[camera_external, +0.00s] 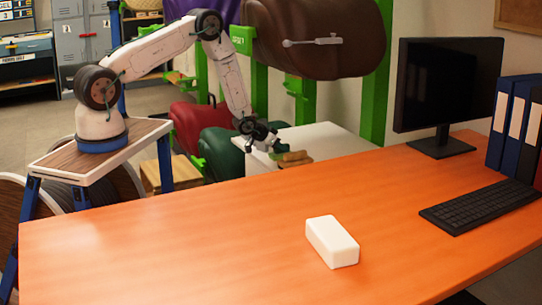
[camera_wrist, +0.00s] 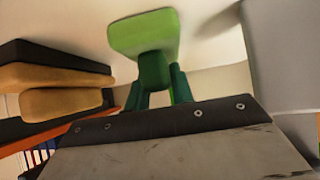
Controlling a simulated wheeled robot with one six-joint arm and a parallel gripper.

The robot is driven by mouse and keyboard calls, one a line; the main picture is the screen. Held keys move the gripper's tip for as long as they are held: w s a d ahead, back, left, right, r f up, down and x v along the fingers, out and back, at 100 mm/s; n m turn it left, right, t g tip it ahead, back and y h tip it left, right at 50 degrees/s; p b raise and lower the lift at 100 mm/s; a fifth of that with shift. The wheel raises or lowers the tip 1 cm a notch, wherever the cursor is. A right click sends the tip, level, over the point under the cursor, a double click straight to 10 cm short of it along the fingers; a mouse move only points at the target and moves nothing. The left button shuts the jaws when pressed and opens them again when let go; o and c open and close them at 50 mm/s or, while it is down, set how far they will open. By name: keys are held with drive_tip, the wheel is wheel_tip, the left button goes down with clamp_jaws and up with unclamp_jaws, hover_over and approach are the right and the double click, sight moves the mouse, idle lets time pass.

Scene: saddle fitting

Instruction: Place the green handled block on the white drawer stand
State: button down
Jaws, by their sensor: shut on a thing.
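The green handled block (camera_wrist: 143,32) shows in the wrist view as a light green slab with a darker green handle (camera_wrist: 154,70). My gripper (camera_wrist: 155,88) is shut on the handle. In the external view my gripper (camera_external: 272,141) is at the white drawer stand (camera_external: 325,137), behind the orange table. The green block (camera_external: 284,147) shows there as a small dark green patch beside the fingers. The stand's pale top (camera_wrist: 215,40) appears behind the block in the wrist view. I cannot tell whether the block touches it.
A tan and dark piece (camera_external: 292,158) lies on the stand close to the block; it is also in the wrist view (camera_wrist: 60,80). The orange table (camera_external: 200,235) holds a white block (camera_external: 332,241), a keyboard (camera_external: 482,205) and a monitor (camera_external: 446,90). Saddles hang behind the stand.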

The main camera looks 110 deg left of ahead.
drive_tip(key=c, duration=1.2)
unclamp_jaws()
drive_tip(key=shift+r, duration=0.1)
drive_tip(key=shift+s+d+r, duration=0.15)
drive_tip(key=shift+s+r, duration=0.05)
drive_tip(key=shift+r, duration=0.05)
drive_tip(key=v, duration=1.1)
drive_tip(key=shift+s+d, duration=0.1)
